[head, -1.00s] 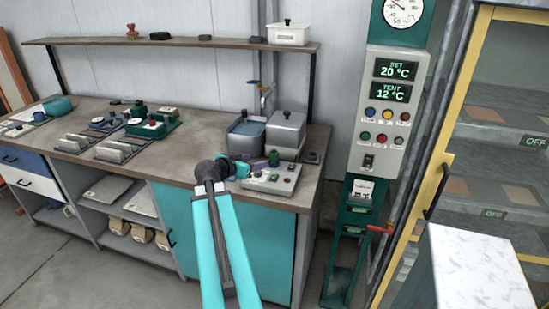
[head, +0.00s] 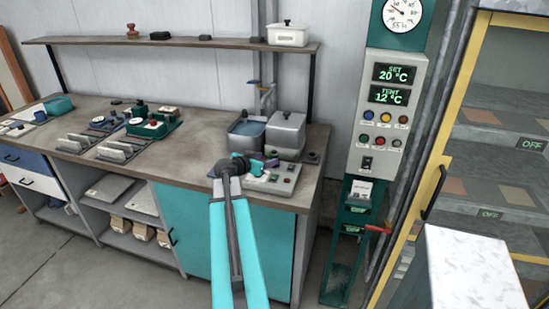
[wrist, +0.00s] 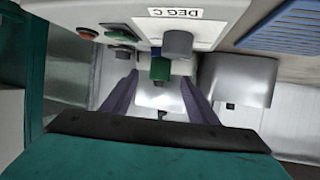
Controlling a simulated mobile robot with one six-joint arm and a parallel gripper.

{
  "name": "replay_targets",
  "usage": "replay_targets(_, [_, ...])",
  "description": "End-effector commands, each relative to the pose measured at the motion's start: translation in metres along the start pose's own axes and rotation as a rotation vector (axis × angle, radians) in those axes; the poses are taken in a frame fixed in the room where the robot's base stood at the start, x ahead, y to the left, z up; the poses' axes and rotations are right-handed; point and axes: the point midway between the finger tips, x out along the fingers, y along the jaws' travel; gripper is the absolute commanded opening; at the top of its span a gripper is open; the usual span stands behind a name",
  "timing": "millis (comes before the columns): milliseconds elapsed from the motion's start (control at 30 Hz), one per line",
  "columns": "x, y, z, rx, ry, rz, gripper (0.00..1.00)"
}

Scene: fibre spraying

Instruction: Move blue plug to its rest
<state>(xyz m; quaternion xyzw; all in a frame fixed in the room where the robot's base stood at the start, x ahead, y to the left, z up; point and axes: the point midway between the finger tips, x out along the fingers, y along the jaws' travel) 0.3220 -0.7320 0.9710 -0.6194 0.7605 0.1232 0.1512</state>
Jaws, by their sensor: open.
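I cannot pick out the blue plug with certainty in either view. My gripper (head: 258,166) is over the grey control box (head: 283,182) at the right end of the bench, seen small in the head view. In the wrist view my gripper (wrist: 160,78) has its two purple fingers apart. A green cylinder (wrist: 160,69) shows between the fingertips, with clear gaps on both sides, so nothing is held. A grey knob (wrist: 178,44) is just beyond it, near a "DEG C" label (wrist: 176,12).
A water bath (head: 247,132) and a lidded grey pot (head: 286,129) stand behind the control box. A blue ribbed part (wrist: 285,25) is at upper right.

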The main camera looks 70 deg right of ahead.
Motion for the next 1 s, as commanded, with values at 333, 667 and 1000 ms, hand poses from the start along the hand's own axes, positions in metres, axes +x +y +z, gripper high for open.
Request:
replay_targets(333, [0.008, -0.001, -0.003, 0.0, 0.0, 0.001, 0.54])
replay_targets(667, [0.038, -0.002, -0.005, 0.0, 0.0, 0.001, 0.54])
replay_targets(1000, [0.052, 0.0, -0.003, 0.001, 0.0, 0.0, 0.54])
